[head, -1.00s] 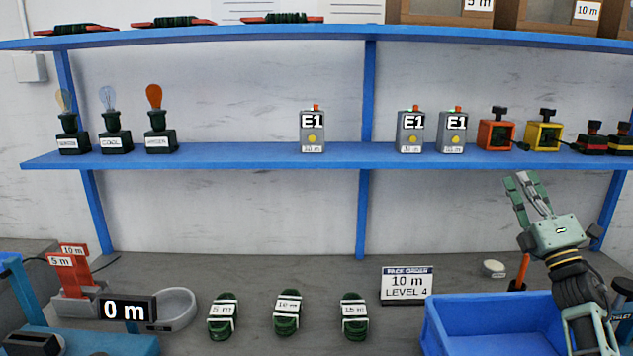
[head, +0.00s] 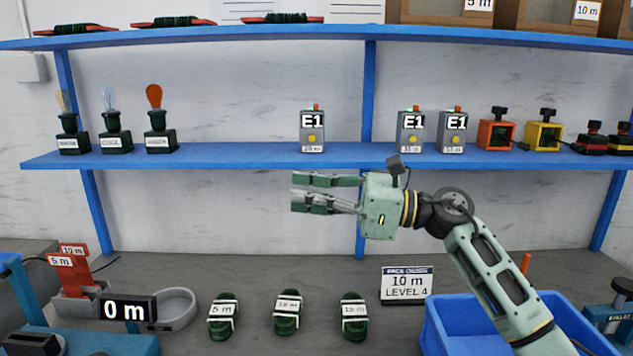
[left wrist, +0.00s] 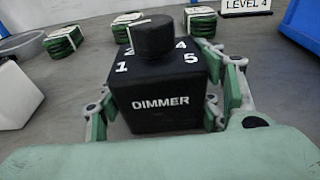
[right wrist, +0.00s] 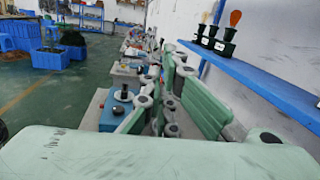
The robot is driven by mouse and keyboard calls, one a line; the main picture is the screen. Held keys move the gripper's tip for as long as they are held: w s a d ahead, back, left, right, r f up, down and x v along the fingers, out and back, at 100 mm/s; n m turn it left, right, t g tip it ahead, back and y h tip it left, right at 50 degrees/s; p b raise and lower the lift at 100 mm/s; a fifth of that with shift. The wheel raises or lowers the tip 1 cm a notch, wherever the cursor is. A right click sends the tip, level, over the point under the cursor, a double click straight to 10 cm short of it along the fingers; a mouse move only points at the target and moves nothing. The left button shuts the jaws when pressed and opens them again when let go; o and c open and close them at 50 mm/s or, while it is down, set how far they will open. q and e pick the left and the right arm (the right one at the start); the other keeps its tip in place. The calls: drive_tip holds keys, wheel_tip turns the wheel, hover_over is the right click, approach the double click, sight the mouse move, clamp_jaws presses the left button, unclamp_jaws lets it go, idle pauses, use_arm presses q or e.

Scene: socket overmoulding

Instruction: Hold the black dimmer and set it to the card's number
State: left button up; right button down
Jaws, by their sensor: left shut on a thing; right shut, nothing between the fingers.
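The black dimmer (left wrist: 160,98) is a box marked DIMMER with a round black knob (left wrist: 152,36) on top and the numbers 1, 4 and 5 showing around it. The card (head: 407,285) on the bench reads 10 m, LEVEL 4. My right gripper (head: 328,191) is in front of the wall below the shelf, fingers pointing left, empty. It also shows in the right wrist view (right wrist: 180,85).
Several green coils (head: 287,312) lie on the bench. A blue bin (head: 436,335) stands at the right, under my right arm. A 0 m display (head: 127,309) and a grey dish (head: 177,307) are at the left. The blue shelf (head: 250,155) holds bulbs and E1 boxes.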

drive_tip(key=s+a+f+n+g+h, duration=0.2)
drive_tip(key=s+a+f+n+h, duration=0.25)
drive_tip(key=s+f, duration=0.2)
drive_tip(key=s+a+f+n+g+h, duration=0.2)
drive_tip(key=s+a+f+n+h, duration=0.25)
drive_tip(key=f, duration=0.35)
drive_tip(key=s+d+f+n+h, duration=0.1)
drive_tip(key=d+f+n+h, duration=0.1)
drive_tip(key=d+f+h, duration=0.3)
drive_tip(key=s+d+f+n+t+h, duration=0.1)
drive_tip(key=d+f+h, duration=0.3)
drive_tip(key=f, duration=1)
drive_tip(key=shift+d+n+h, duration=0.4)
drive_tip(key=shift+d, duration=0.45)
drive_tip(key=shift+s, duration=0.1)
drive_tip(key=shift+w+d, duration=0.1)
drive_tip(key=shift+w, duration=0.1)
drive_tip(key=shift+w+a, duration=0.1)
drive_tip(key=shift+a, duration=0.25)
